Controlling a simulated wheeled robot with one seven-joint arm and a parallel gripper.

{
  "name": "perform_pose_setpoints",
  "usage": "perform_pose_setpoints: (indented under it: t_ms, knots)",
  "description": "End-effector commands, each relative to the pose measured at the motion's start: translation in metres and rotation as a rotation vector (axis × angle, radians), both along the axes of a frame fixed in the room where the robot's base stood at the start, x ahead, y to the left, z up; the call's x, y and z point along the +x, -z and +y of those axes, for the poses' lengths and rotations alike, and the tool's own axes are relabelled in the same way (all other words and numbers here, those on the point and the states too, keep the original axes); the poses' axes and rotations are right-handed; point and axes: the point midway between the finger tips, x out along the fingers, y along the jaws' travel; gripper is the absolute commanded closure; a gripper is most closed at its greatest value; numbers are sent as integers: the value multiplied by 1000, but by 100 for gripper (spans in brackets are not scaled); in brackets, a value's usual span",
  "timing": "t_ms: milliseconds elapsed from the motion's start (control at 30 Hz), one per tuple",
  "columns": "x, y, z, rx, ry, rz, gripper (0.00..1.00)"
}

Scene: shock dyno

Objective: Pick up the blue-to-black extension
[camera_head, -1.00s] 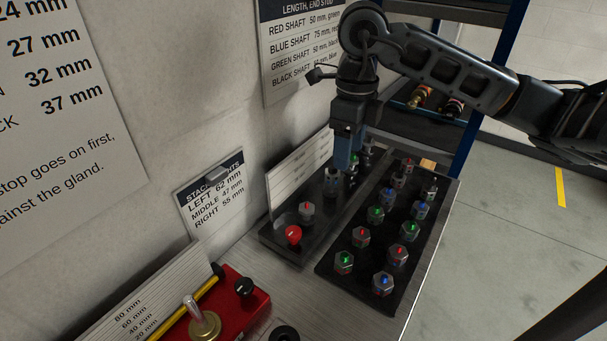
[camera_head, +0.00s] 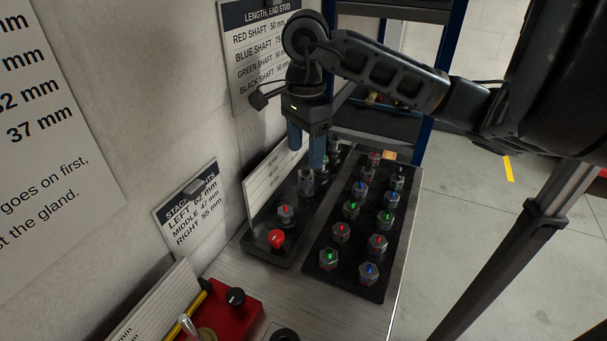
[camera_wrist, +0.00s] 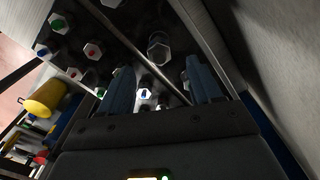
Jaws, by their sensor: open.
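Hexagonal extensions with coloured tops stand in the right black tray (camera_head: 312,258). Blue tops show on a near extension (camera_head: 369,270), one farther back (camera_head: 361,188) and another to its right (camera_head: 390,195). I cannot tell from the colours which one is blue-to-black. My gripper (camera_head: 307,160) points down over the far part of the left black tray (camera_head: 262,252), its blue fingers apart and empty. A grey piece (camera_head: 306,180) stands just below it. In the wrist view, a blue-topped piece (camera_wrist: 144,93) shows between the fingers (camera_wrist: 160,78), apart from them.
The wall and a white label card (camera_head: 270,187) stand close left of my gripper. A red unit (camera_head: 232,312) sits at the near left. A blue-framed shelf (camera_head: 430,75) stands behind. Open floor is right of the bench.

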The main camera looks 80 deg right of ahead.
Motion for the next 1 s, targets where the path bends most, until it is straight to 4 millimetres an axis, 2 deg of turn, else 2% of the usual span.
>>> perform_pose_setpoints:
  t_ms: [167,433,767,1000]
  knots:
    - [0,14,1,4,4,-1,36]
    - [0,47,2,2,4,1,36]
    - [0,53,2,-1,2,1,36]
    - [0,53,2,-1,2,1,59]
